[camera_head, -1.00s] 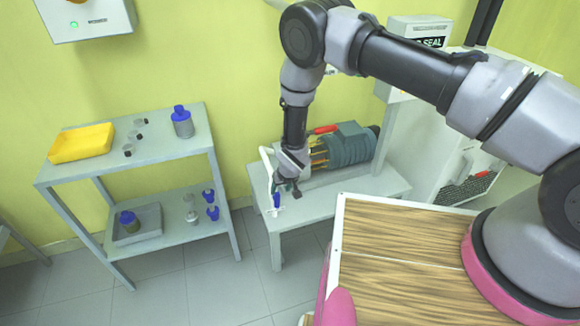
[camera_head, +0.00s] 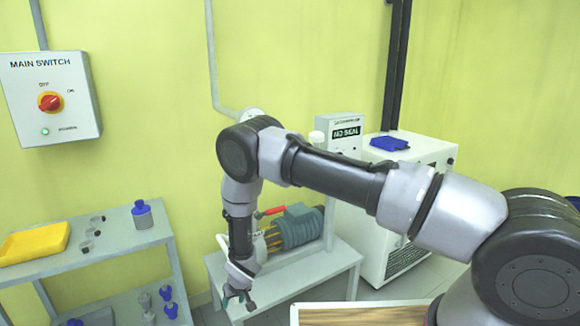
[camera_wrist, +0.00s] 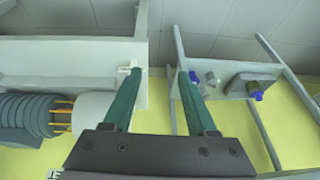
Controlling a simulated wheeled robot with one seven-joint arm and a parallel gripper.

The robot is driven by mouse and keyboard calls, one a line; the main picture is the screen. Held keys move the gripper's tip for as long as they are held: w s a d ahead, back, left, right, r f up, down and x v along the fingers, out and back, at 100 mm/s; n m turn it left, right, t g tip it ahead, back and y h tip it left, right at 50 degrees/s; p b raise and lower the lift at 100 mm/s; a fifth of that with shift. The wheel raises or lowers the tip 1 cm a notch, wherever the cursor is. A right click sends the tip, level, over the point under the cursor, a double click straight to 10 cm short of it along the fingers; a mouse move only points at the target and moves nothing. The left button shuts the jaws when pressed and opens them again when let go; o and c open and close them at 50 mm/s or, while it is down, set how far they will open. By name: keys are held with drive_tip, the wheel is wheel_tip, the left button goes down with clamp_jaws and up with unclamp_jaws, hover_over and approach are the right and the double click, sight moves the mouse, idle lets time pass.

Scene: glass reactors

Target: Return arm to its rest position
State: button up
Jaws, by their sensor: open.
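My arm reaches from the right of the head view across to the middle, bends at the elbow and hangs down. My gripper (camera_head: 238,298) is at its lower end, pointing down in front of the low grey bench (camera_head: 300,277). In the wrist view my gripper (camera_wrist: 160,85) shows two green fingers spread apart with nothing between them. The fingers are over the gap between the bench (camera_wrist: 70,55) and the shelf rack (camera_wrist: 262,125).
A motor pump (camera_head: 297,228) with a red handle sits on the bench close to my forearm. The shelf rack (camera_head: 105,250) at left holds a yellow tray (camera_head: 35,243) and a blue-capped bottle (camera_head: 142,214). A main switch box (camera_head: 50,98) hangs on the wall. A white cabinet (camera_head: 405,215) stands behind my arm.

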drive_tip(key=w+d+r+m, duration=0.2)
drive_tip(key=w+d+r, duration=0.25)
drive_tip(key=r, duration=0.75)
drive_tip(key=w+d+r+m+t, duration=0.1)
drive_tip(key=w+d+r, duration=0.35)
drive_tip(key=r, duration=0.85)
drive_tip(key=w+d+r+m, duration=0.2)
drive_tip(key=w+d+r, duration=0.25)
drive_tip(key=r, duration=0.75)
drive_tip(key=s+d+r+m+t, duration=0.15)
drive_tip(key=s+d+r, duration=0.45)
drive_tip(key=d+r, duration=0.6)
drive_tip(key=s+d+r+m, duration=0.2)
drive_tip(key=s+d+r, duration=0.4)
drive_tip(key=d+r, duration=0.55)
drive_tip(key=s+d+r+m, duration=0.1)
drive_tip(key=s+d+r, duration=0.2)
drive_tip(key=s, duration=0.6)
drive_tip(key=s+d+r+m+t+h, duration=0.1)
drive_tip(key=s+d+r, duration=0.2)
drive_tip(key=s, duration=0.6)
drive_tip(key=shift+s+d+r, duration=0.15)
drive_tip(key=shift+d+r, duration=0.05)
drive_tip(key=shift+d, duration=0.05)
